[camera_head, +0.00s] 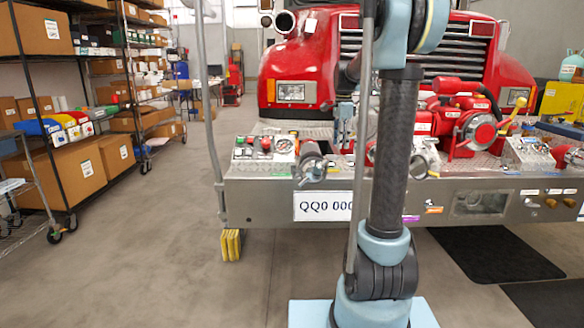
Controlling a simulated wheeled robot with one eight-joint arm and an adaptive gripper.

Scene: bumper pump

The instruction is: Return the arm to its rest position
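My arm rises from its blue base at the bottom centre of the head view. A dark upright link runs to a blue and black joint at the top edge, and the arm leaves the picture there. I cannot make out my gripper or its fingers in this view, nor whether it holds anything. The red fire truck (303,62) stands behind the arm. Its metal bumper (262,197) crosses the picture behind the upright link, which hides part of the truck's front.
On the bumper are a control panel (262,148), a red pump (468,122) and a second panel (527,152). A grey pole (207,100) stands at the bumper's left end. Shelves with boxes (75,170) line the left. The floor between (160,240) is clear.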

